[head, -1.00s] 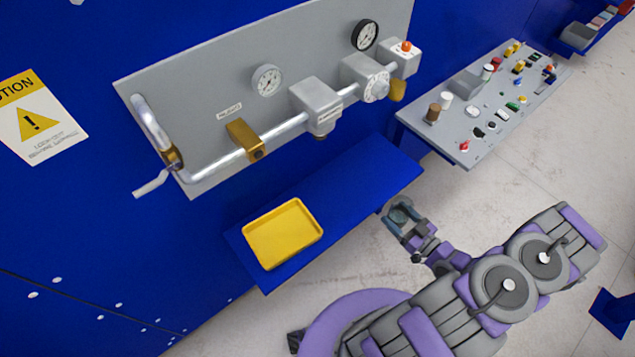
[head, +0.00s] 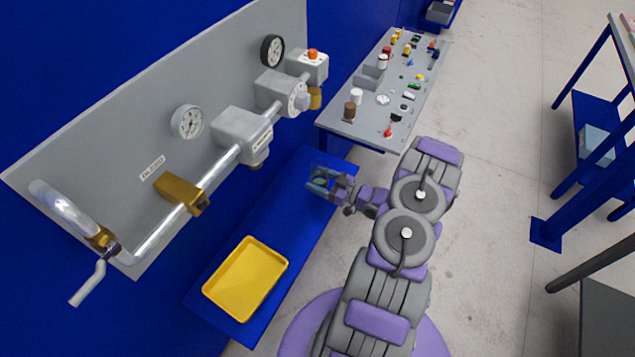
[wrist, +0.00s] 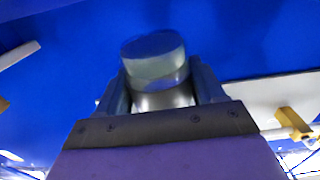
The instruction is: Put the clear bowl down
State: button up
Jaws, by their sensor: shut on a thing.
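The clear bowl (wrist: 155,62) is between the two fingers of my gripper (wrist: 160,85) in the wrist view. It looks like a see-through round piece with a greyish tint. In the head view my gripper (head: 326,183) is over the far right part of the blue shelf (head: 290,205), shut on the bowl. The bowl is small and hard to make out there. I cannot tell whether it touches the shelf or hangs above it.
A yellow tray (head: 246,279) lies on the near left part of the shelf. A grey panel (head: 110,140) with pipe, valves and gauges stands above the shelf. A grey table (head: 350,128) with many small parts is beyond it. The shelf between tray and gripper is clear.

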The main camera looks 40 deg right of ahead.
jog(key=w+d, duration=0.1)
jog(key=d, duration=0.1)
jog(key=w+d+f, duration=0.1)
jog(key=shift+w+d, duration=0.3)
jog(key=shift+d, duration=0.1)
jog(key=f, duration=0.1)
jog(key=f+b, duration=0.2)
jog(key=shift+a+f, duration=0.15)
jog(key=shift+a, duration=0.65)
jog(key=shift+d, duration=0.15)
jog(key=o, duration=1)
jog(key=shift+d, duration=0.25)
jog(key=o, duration=0.3)
jog(key=shift+d+f, duration=0.15)
jog(key=shift+d, duration=0.25)
jog(key=shift+o, duration=0.4)
jog(key=shift+a+r, duration=0.25)
jog(key=shift+a, duration=0.35)
jog(key=p+v, duration=0.3)
jog(key=v, duration=0.9)
jog(key=shift+d, duration=0.2)
jog(key=shift+d+f, duration=0.1)
jog(key=shift+d, duration=0.1)
